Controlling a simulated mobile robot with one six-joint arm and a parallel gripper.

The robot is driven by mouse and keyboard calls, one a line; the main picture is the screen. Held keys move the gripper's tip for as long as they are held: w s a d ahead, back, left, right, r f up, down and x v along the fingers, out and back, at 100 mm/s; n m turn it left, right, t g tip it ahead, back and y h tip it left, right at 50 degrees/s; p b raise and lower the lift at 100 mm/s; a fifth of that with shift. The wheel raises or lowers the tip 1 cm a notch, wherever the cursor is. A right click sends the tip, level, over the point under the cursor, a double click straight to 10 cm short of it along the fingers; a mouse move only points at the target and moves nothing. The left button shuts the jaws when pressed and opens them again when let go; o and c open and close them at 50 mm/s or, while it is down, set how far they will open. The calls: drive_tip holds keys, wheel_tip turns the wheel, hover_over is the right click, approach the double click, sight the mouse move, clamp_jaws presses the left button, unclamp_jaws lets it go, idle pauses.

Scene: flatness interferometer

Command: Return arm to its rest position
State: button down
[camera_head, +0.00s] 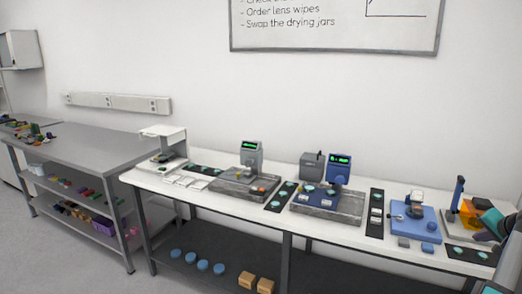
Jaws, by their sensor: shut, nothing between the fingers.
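Parts of my arm (511,229), grey with teal caps, show at the lower right edge of the picture. They stand in front of the right end of the white table (222,157). They partly cover the last station there, which has an orange block (468,213) and a blue upright post (457,193). The rest of my arm runs out of the picture. I cannot make out my gripper's fingers in this view.
The table carries two instruments with green displays, a grey one (251,157) and a blue one (338,170). Also on it are a blue fixture (414,219) and black strips with small discs. A grey bench (85,146) stands at left. Floor shows between them.

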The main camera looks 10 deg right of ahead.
drive_tip(key=w+a+f+n+g+y, duration=0.1)
drive_tip(key=w+a+f+n+y, duration=0.15)
drive_tip(key=a+f, duration=0.7)
drive_tip(key=w+a+f+n+g+y, duration=0.1)
drive_tip(key=w+a+f, duration=0.3)
drive_tip(key=a+f, duration=0.55)
drive_tip(key=w+a+f+n+g+y, duration=0.15)
drive_tip(key=w+a+f, duration=0.25)
drive_tip(key=a+f, duration=0.55)
drive_tip(key=s+a+f+n+g+y, duration=0.1)
drive_tip(key=s+a+f+n+g, duration=0.15)
drive_tip(key=a+f, duration=0.6)
drive_tip(key=s+a+f+n+g, duration=0.1)
drive_tip(key=s+a+f, duration=0.4)
drive_tip(key=a, duration=0.7)
drive_tip(key=s+a+f+n+g, duration=0.2)
drive_tip(key=s+a+f, duration=0.2)
drive_tip(key=s+a, duration=0.2)
drive_tip(key=s+a+f+n+g+h, duration=0.1)
drive_tip(key=s+a+f, duration=0.3)
drive_tip(key=s, duration=0.5)
drive_tip(key=s+a+f+n+g, duration=0.3)
drive_tip(key=s+a+f, duration=0.1)
drive_tip(key=s+a, duration=0.4)
drive_tip(key=shift+s+a+f+g+h, duration=0.3)
drive_tip(key=shift+s+a+f, duration=0.1)
drive_tip(key=shift+a, duration=0.15)
drive_tip(key=shift+d+n, duration=0.1)
drive_tip(key=shift+n, duration=0.15)
